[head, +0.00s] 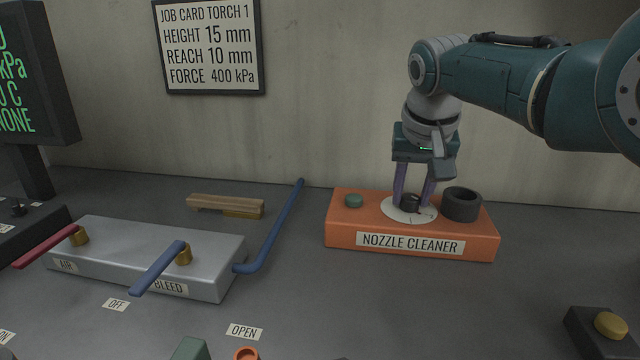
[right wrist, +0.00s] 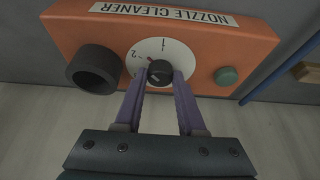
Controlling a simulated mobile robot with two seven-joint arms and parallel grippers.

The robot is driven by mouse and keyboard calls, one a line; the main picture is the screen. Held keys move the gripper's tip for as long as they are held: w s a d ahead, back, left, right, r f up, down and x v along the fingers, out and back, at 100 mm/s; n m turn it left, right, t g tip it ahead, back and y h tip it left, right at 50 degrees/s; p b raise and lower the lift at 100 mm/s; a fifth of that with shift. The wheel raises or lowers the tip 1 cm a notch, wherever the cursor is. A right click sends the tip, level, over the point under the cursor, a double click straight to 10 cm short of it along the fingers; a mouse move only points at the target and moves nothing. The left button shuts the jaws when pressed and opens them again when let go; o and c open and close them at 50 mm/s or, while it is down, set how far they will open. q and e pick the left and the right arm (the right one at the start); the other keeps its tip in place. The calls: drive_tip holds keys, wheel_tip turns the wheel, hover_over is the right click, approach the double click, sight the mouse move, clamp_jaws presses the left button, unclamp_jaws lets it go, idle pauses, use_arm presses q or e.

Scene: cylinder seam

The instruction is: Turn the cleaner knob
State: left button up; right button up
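The cleaner knob (head: 410,203) is a small black knob on a round white dial (head: 393,212) on top of the orange nozzle cleaner (head: 340,236). My right gripper (head: 414,200) points down over the dial. Its two purple fingers (right wrist: 160,80) stand on either side of the knob and appear closed against it. The fingers hide part of the dial. My left gripper is in neither view.
A black cup (head: 462,204) stands right beside the dial, and a green button (head: 354,201) is on its other side. A grey valve block (head: 205,248) with red and blue levers is at the left.

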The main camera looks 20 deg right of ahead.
clamp_jaws()
drive_tip(key=shift+s+d+r+n+p, duration=0.1)
drive_tip(key=shift+r+n+p, duration=0.1)
drive_tip(key=shift+n+p, duration=0.45)
drive_tip(key=shift+f+n+y+p, duration=0.2)
drive_tip(key=shift+n+y+p, duration=0.15)
drive_tip(key=shift+n+y, duration=0.45)
